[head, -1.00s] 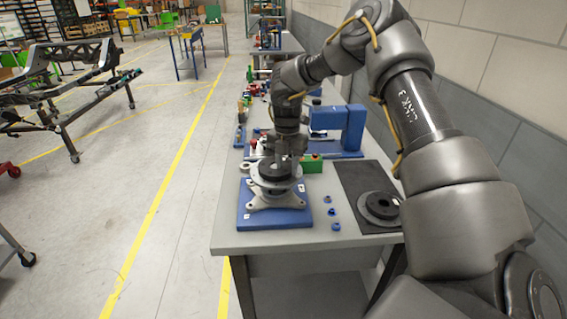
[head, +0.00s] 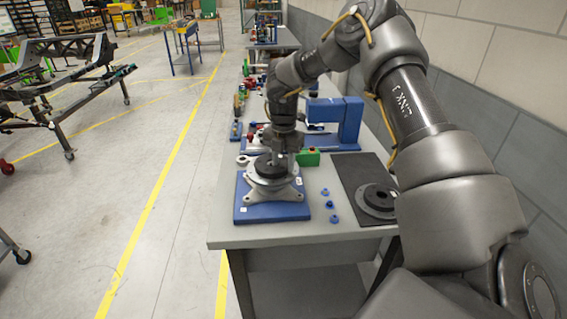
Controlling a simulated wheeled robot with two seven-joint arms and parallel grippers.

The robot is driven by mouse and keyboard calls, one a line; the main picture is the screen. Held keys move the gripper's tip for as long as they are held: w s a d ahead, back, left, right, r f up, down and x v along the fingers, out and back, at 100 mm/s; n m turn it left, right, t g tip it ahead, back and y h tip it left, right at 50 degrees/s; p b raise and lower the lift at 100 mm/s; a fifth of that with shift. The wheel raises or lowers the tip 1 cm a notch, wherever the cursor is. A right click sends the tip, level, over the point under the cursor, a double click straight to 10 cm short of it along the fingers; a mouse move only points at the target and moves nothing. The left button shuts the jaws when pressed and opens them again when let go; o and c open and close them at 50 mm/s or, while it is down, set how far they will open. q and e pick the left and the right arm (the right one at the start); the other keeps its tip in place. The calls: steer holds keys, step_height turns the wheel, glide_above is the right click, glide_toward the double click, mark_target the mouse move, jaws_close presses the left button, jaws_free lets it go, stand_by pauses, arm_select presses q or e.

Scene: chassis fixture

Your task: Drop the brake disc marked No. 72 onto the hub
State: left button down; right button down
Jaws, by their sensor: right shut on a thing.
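My right gripper (head: 274,158) comes down from above over the hub fixture. It is shut on a dark brake disc (head: 263,169), which sits at the top of the grey hub carrier (head: 273,194). I cannot tell whether the disc rests on the hub or is just above it. The carrier stands on a blue base plate (head: 250,213) with a small white label. A second dark disc (head: 379,203) lies flat on the black mat (head: 352,178) to the right. No number on either disc is legible. The left gripper is not in view.
Several small blue parts (head: 330,205) lie between the base plate and the mat. A green block (head: 309,157) and a blue press-like fixture (head: 350,122) stand behind. The grey table's front edge (head: 300,241) is near, with a wall at right.

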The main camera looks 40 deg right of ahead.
steer(key=shift+a+r+b, duration=0.1)
steer(key=shift+b, duration=0.3)
steer(key=c, duration=1.3)
jaws_free()
steer(key=shift+s, duration=0.1)
steer(key=shift+r+p, duration=0.55)
steer(key=shift+r, duration=0.85)
